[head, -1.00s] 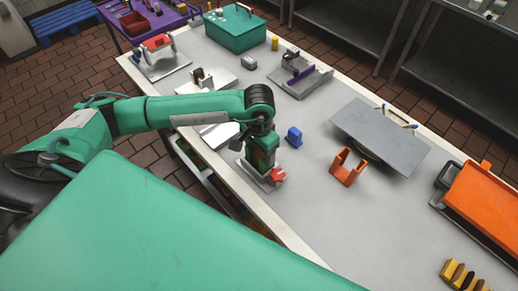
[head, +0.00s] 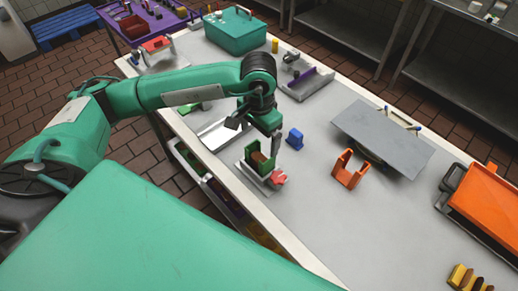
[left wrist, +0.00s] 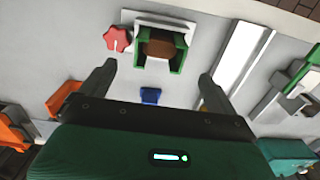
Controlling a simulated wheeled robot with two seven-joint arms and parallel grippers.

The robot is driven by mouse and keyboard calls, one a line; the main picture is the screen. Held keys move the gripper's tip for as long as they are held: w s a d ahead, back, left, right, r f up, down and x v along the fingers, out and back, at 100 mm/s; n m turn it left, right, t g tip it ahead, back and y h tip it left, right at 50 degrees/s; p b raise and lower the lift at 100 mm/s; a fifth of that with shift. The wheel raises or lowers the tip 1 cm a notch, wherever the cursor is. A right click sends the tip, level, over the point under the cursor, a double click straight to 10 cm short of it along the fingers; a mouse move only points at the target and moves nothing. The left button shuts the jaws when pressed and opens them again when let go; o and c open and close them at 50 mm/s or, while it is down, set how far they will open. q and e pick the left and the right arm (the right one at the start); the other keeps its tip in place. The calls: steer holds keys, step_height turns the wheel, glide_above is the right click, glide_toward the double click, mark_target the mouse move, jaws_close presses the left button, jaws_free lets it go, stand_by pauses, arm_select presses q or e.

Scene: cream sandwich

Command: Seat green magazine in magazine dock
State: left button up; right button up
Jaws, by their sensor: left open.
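The green magazine (head: 249,155), with brown pieces inside, stands upright in the magazine dock (head: 273,187), a pale base with a red star-shaped knob (head: 279,177). The left wrist view also shows the magazine (left wrist: 177,59) against the dock's pale plate (left wrist: 150,17), with the red knob (left wrist: 117,39) beside it. My left gripper (head: 266,134) is just above and behind the magazine in the head view. In the wrist view its fingers (left wrist: 157,76) are wide apart with nothing between them. I cannot tell whether the magazine is fully down. My right gripper is not in view.
A blue block (head: 295,138) and an orange U-shaped holder (head: 349,169) stand to the right. A grey tilted plate (head: 383,138) is beyond them. A pale metal tray (head: 220,134) lies left of the dock. The table's front edge is close to the dock.

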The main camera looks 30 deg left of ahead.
arm_select(q)
step_height(320, 180, up, 4)
steer(key=shift+r+b, duration=0.25)
steer(key=shift+b, duration=0.3)
